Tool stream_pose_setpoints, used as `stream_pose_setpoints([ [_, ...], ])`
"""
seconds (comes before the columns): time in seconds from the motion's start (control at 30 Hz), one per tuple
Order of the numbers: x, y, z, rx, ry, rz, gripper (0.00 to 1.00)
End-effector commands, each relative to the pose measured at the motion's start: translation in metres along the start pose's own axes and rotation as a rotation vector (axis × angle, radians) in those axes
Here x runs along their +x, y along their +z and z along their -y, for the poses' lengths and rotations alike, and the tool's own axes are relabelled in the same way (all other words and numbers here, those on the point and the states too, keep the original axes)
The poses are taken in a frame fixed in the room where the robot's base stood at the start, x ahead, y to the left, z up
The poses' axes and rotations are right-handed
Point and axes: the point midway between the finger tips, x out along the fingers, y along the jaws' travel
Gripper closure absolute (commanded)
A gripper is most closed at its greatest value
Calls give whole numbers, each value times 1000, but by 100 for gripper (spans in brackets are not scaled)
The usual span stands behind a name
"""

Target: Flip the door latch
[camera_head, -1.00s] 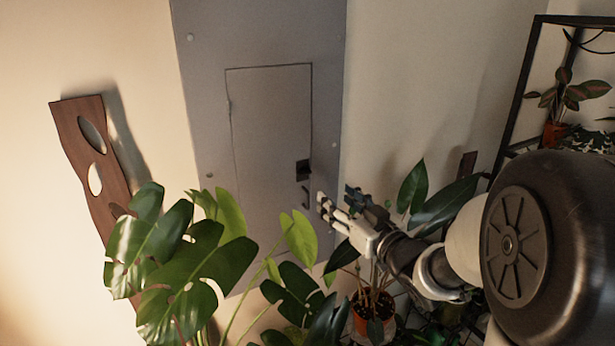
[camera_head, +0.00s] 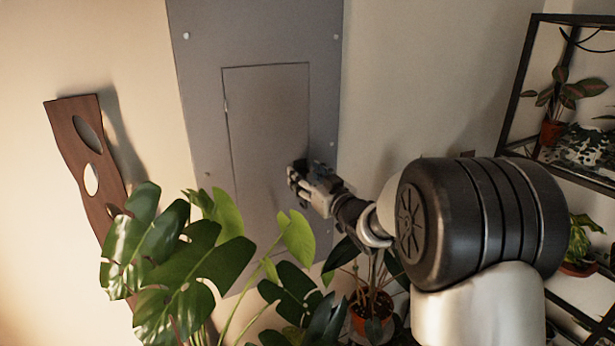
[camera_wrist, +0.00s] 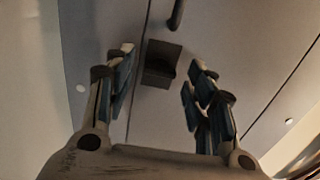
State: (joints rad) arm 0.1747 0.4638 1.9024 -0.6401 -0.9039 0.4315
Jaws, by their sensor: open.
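The grey panel door (camera_head: 265,140) is set in a grey metal cabinet front on the wall and looks shut. In the wrist view its dark square latch (camera_wrist: 162,62) shows ahead of my gripper, between the two fingers and a little beyond their tips. A dark bar handle (camera_wrist: 177,14) is at the top of that view. My gripper (camera_wrist: 158,75) is open and empty, its fingers on either side of the latch with gaps to both. In the head view my gripper (camera_head: 293,178) is at the door's right edge and hides the latch and handle.
A large leafy plant (camera_head: 180,255) stands in front of the cabinet at lower left. A potted plant (camera_head: 372,310) is below my arm. A black-framed shelf (camera_head: 520,85) with plants is at right. A wooden wall piece (camera_head: 85,155) hangs at left.

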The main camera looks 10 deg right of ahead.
Motion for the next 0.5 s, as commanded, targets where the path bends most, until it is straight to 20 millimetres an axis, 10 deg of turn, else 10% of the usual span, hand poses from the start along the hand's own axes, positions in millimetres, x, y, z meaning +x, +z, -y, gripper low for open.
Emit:
stream_pose_setpoints([
  [0.5,0,0,0,0,0,-1,79],
])
